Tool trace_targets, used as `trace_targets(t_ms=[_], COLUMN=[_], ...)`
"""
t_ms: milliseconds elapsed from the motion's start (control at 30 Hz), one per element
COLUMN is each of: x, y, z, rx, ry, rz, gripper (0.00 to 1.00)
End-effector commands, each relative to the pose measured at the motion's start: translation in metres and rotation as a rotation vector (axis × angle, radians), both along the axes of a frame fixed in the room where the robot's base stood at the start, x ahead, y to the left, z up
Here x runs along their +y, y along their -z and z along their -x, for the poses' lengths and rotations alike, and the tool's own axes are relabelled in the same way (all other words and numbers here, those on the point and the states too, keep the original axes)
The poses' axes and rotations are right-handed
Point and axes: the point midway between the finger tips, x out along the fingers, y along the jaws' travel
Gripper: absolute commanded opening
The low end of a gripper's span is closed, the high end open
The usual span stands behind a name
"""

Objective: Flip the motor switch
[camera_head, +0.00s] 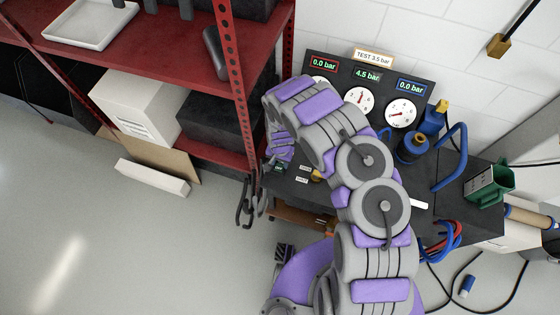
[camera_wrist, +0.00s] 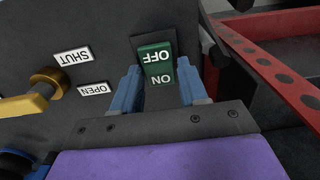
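The motor switch (camera_wrist: 157,64) is a green rocker on a dark panel, marked OFF and ON; its lettering is upside down in the wrist view. It also shows small in the head view (camera_head: 278,168), just below my bent arm. My gripper (camera_wrist: 158,70) is open, with one blue finger on each side of the switch. The fingertips are close to the panel, and I cannot tell whether they touch the switch. In the head view my arm hides most of the gripper.
A brass valve handle (camera_wrist: 38,94) with SHUT and OPEN labels is beside the switch. A red shelf rack (camera_head: 232,75) stands close on the left of the bench. The gauge board (camera_head: 396,83) reads 0.0, 4.5 and 0.0 bar. Blue and red hoses (camera_head: 443,236) hang at the right.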

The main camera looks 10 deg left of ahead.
Motion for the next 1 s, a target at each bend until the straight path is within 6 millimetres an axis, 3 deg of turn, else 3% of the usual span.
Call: trace_targets(t_ms=[367, 1000], x=[0.0008, 0.0007], y=[0.0, 0.001], z=[0.0, -0.0045], rx=[-0.001, 0.157], ry=[0.0, 0.001], rz=[0.0, -0.021], gripper=[0.06, 0.06])
